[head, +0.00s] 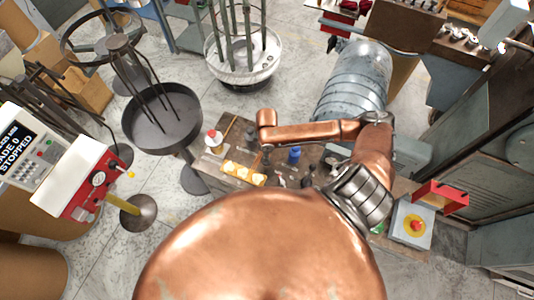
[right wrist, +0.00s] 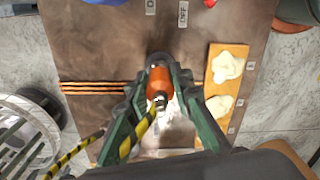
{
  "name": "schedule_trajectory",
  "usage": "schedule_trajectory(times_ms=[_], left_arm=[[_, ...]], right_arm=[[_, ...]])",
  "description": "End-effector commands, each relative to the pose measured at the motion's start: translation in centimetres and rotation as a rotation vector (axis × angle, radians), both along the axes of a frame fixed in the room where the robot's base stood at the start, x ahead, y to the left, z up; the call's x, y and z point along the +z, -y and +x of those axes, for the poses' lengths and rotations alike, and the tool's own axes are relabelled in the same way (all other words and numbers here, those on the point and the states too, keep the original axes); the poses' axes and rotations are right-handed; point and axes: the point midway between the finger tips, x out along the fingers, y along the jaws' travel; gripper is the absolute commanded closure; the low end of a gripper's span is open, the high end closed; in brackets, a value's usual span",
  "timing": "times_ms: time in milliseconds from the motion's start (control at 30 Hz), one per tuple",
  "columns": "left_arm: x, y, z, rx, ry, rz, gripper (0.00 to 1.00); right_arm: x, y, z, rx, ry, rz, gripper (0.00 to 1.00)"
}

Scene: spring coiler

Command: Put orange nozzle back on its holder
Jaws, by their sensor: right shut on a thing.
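In the right wrist view, the orange nozzle (right wrist: 159,78) sits between the two fingers of my right gripper (right wrist: 160,66). The fingers are shut on it. A yellow-and-black striped hose (right wrist: 140,132) runs from the nozzle toward the lower left. The nozzle is over the dark worktable (right wrist: 110,45); its height above the top is hard to judge. In the head view, my copper right arm reaches across the table, and the nozzle is too small or covered to make out. I cannot pick out the nozzle's holder. My left gripper is not in view.
A yellow board with white lumps (right wrist: 226,75) lies right of the gripper. Copper-coloured rods (right wrist: 88,87) lie to its left. In the head view, a blue bottle (head: 294,155) and a red-topped white container (head: 213,139) stand on the table. A grey emergency-stop box (head: 412,224) is at right.

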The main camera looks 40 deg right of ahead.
Motion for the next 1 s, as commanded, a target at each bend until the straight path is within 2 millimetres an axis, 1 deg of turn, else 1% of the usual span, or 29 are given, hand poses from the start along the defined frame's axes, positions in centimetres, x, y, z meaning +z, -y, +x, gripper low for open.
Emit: schedule_trajectory(times_ms=[1000], left_arm=[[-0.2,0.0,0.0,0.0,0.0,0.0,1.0]], right_arm=[[-1.0,0.0,0.1,0.0,0.001,0.0,1.0]])
